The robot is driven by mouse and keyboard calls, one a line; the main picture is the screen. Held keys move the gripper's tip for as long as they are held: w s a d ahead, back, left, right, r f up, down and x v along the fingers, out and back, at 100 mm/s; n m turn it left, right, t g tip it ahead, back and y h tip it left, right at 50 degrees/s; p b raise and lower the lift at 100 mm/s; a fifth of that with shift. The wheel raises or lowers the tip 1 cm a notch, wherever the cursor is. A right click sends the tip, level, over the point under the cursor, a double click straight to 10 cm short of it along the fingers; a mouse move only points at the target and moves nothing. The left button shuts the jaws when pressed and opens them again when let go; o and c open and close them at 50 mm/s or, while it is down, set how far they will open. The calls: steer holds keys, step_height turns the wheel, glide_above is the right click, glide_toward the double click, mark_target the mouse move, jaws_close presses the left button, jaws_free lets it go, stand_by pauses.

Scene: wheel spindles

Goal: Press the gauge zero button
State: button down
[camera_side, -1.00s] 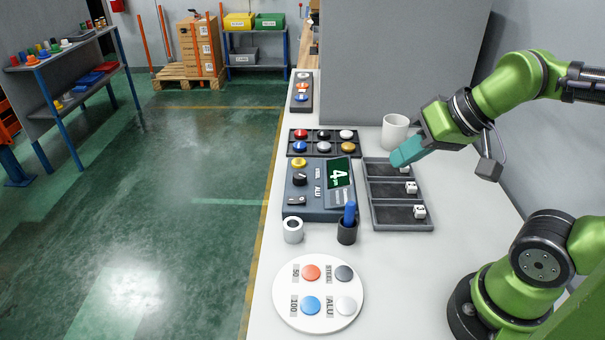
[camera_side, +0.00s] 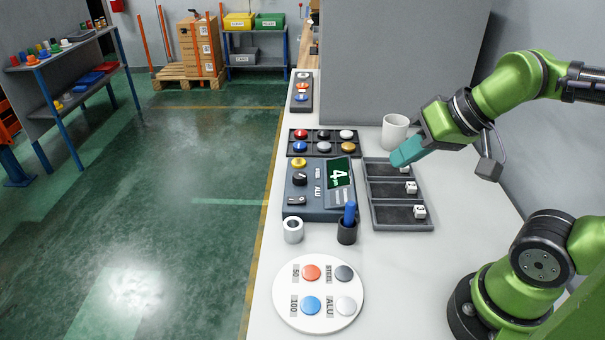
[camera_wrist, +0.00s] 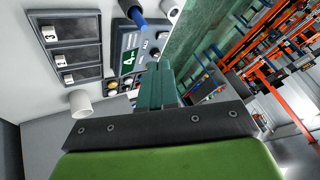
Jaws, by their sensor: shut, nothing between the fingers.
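The gauge (camera_side: 312,207) is a dark box on the white table with a tilted green display (camera_side: 339,173) reading 4. On its left side are a yellow button (camera_side: 299,163), a black knob (camera_side: 299,180) and a small switch (camera_side: 296,200). I cannot read which control is the zero button. My gripper (camera_side: 394,161), with teal fingers, is shut and empty. It is above the far end of the three-compartment tray, right of the gauge and apart from it. In the wrist view the fingers (camera_wrist: 157,68) point toward the gauge, and its display (camera_wrist: 129,58) shows beyond them.
The tray (camera_side: 402,230) has numbered white blocks. A white mug (camera_side: 395,131) stands just behind my gripper. A rack of coloured buttons (camera_side: 322,155) lies behind the gauge. A pen cup (camera_side: 347,232), a ring (camera_side: 293,231) and a round white plate (camera_side: 318,325) with buttons are in front.

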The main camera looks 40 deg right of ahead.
steer(key=m+t+y, duration=0.1)
steer(key=m+y, duration=0.1)
steer(key=m, duration=1.6)
glide_above(302, 163)
step_height(302, 163, down, 10)
steer(key=shift+f, duration=4.35)
